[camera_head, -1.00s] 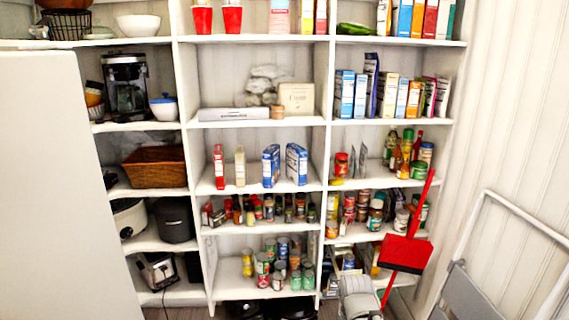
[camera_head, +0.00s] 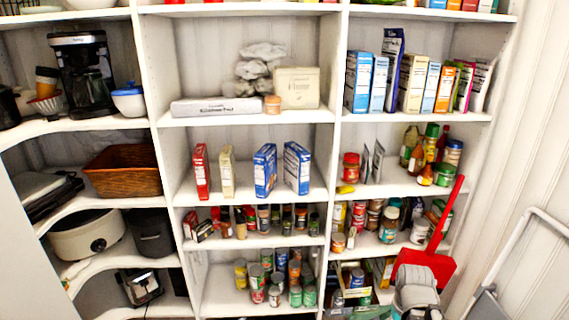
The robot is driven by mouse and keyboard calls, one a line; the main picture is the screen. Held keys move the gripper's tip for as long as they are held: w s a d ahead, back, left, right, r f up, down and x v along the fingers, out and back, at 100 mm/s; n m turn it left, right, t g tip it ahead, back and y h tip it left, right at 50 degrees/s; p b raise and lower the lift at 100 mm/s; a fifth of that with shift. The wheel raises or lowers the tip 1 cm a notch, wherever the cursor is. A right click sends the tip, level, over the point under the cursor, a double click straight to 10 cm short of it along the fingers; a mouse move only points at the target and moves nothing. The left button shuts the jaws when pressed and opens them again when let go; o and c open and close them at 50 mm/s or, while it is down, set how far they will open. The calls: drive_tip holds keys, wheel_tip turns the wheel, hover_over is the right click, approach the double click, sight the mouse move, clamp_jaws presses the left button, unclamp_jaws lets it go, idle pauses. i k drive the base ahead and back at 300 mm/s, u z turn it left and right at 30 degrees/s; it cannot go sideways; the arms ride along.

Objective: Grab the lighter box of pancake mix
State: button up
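Several upright boxes stand apart on the middle shelf (camera_head: 205,202) of the central bay. From left to right they are a narrow red box (camera_head: 201,171), a narrow cream box (camera_head: 227,171), a blue box with a white side (camera_head: 265,170), and a blue-and-white box (camera_head: 296,168) that looks a little paler. Their labels are too small to read, so I cannot tell which are pancake mix. My gripper is not in view.
Jars and spice bottles (camera_head: 265,216) crowd the shelf below, with cans (camera_head: 257,283) lower down. A red dustpan (camera_head: 424,264) and a grey-white object (camera_head: 416,291) stand before the lower right shelves. A folded white frame (camera_head: 505,262) leans at right.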

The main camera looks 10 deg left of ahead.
sight(266, 159)
drive_tip(key=z, duration=0.05)
drive_tip(key=i, duration=0.85)
drive_tip(key=u, duration=0.2)
